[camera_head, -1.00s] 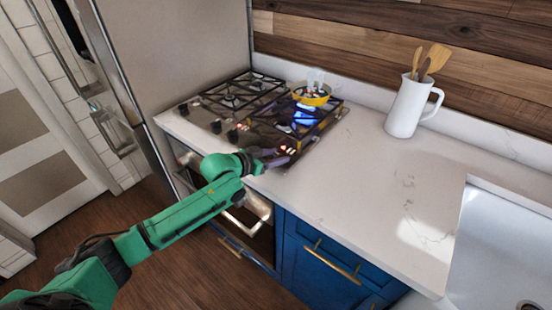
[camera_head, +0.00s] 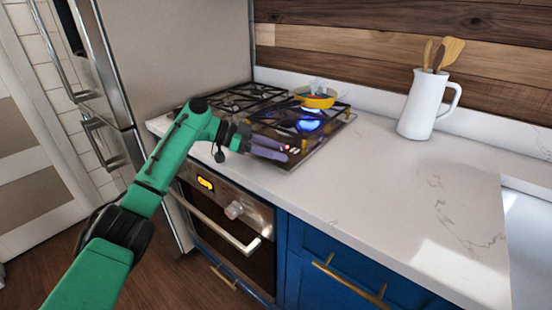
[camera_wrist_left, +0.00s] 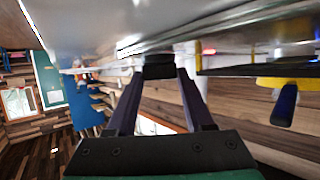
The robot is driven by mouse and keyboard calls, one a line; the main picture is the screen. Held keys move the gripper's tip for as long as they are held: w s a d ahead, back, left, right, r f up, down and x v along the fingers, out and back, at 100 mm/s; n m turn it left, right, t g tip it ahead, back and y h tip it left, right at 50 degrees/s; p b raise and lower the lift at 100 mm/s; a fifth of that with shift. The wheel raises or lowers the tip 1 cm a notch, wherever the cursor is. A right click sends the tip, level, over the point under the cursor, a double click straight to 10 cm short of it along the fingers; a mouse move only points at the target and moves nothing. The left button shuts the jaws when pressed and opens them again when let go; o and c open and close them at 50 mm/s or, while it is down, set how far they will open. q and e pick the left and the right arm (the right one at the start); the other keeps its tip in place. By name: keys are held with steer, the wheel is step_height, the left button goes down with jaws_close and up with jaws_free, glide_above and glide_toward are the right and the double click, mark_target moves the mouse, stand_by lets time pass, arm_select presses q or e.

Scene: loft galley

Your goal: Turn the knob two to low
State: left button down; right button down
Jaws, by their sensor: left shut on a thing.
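The gas cooktop (camera_head: 337,122) is set in the white counter, with a blue flame (camera_head: 308,125) at its front right burner. My left gripper (camera_head: 286,152) is at the cooktop's front right, its fingers side by side beside a small red light. In the left wrist view its two fingers (camera_wrist_left: 164,72) close on a black knob (camera_wrist_left: 158,62) on the metal surface. In the head view the fingers hide that knob, and my arm covers the other knobs. I cannot read the knob's setting. My right gripper is not in view.
A yellow pan (camera_head: 318,101) with food sits on the back right burner. A white jug (camera_head: 422,105) with wooden utensils stands to the right. The counter's middle is clear.

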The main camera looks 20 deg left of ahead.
arm_select(q)
steer(key=shift+f+m+g, duration=0.15)
steer(key=shift+m+g, duration=0.45)
steer(key=shift+g, duration=0.1)
steer(key=shift+c, duration=1.4)
jaws_free()
steer(key=shift+w, duration=0.1)
steer(key=shift+r, duration=0.25)
